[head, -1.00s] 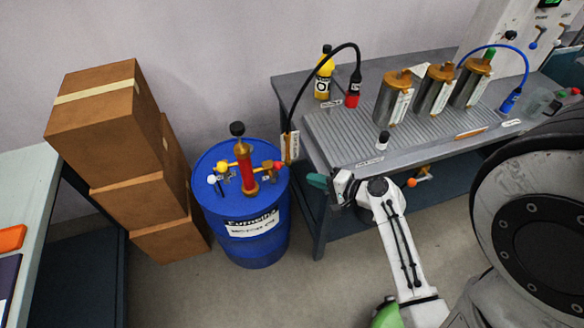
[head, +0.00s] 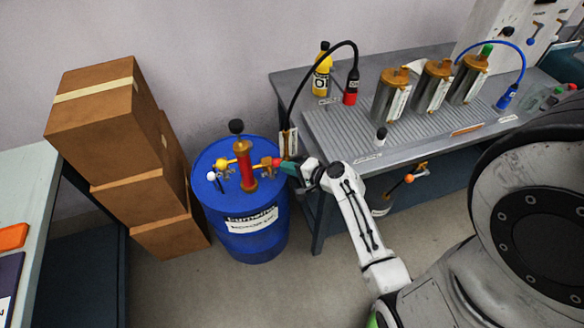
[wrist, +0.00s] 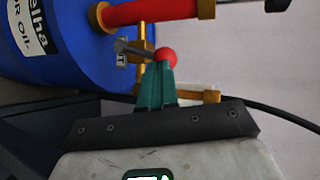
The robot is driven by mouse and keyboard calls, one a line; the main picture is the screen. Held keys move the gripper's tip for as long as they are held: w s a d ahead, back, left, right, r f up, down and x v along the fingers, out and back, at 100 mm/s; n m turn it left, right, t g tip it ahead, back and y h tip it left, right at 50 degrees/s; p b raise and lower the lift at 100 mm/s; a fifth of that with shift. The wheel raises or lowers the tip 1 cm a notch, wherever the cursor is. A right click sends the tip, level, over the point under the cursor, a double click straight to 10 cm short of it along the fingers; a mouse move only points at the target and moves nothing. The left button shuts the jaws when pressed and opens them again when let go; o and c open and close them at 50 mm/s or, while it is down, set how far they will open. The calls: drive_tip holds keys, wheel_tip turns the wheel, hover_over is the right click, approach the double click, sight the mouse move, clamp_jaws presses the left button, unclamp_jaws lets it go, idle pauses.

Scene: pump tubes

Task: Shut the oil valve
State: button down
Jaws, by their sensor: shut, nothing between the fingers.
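The blue drum (head: 210,215) stands on the floor left of the metal bench, with a red pump (head: 247,165) on its lid. A brass valve with a red ball knob (head: 277,162) is on the pump's right side. The wrist view shows the red ball (wrist: 166,56) on its grey lever, beside the red tube and the drum's oil label (wrist: 17,32). My gripper (head: 285,166) is shut and empty, its teal fingertips (wrist: 157,70) right at the ball. I cannot tell if they touch it.
A yellow ball knob (head: 222,162) and a white one (head: 211,176) are on the pump's left. A black hose (head: 297,95) arches from the pump side to a red bottle (head: 351,88) on the bench (head: 340,140). Stacked cardboard boxes (head: 105,120) stand left.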

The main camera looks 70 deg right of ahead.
drive_tip(key=shift+w+a+r+n+g+p, duration=0.2)
drive_tip(key=shift+w+a+r+p, duration=0.1)
drive_tip(key=shift+w+a+p, duration=0.3)
drive_tip(key=shift+w+a+r+n+g+p, duration=0.1)
drive_tip(key=shift+w+a+r+g+p, duration=0.2)
drive_tip(key=shift+p, duration=0.45)
drive_tip(key=shift+d, duration=0.1)
